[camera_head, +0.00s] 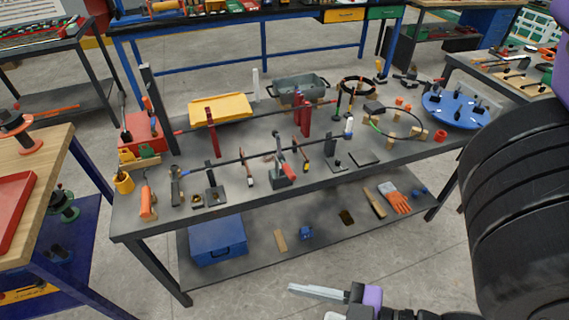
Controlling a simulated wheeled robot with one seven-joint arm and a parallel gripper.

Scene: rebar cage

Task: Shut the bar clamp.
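The bar clamp looks to be the small grey block with a red-tipped handle (281,175) near the front middle of the grey workbench. A long dark bar (225,162) runs across the bench at the clamp, held up by small stands. The red handle tilts to the right. Whether the jaw is closed on the bar is too small to tell. My gripper (305,298) is at the bottom edge, in front of and well apart from the bench. One pale finger shows, pointing left; the rest is cut off. I see nothing held in it.
Two red uprights (304,117) with a second bar stand behind the clamp. Hammers and an orange-handled tool (147,203) lie along the front left. A blue turntable (450,108) is at the right end. A blue box (217,238) sits on the lower shelf. Floor in front is clear.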

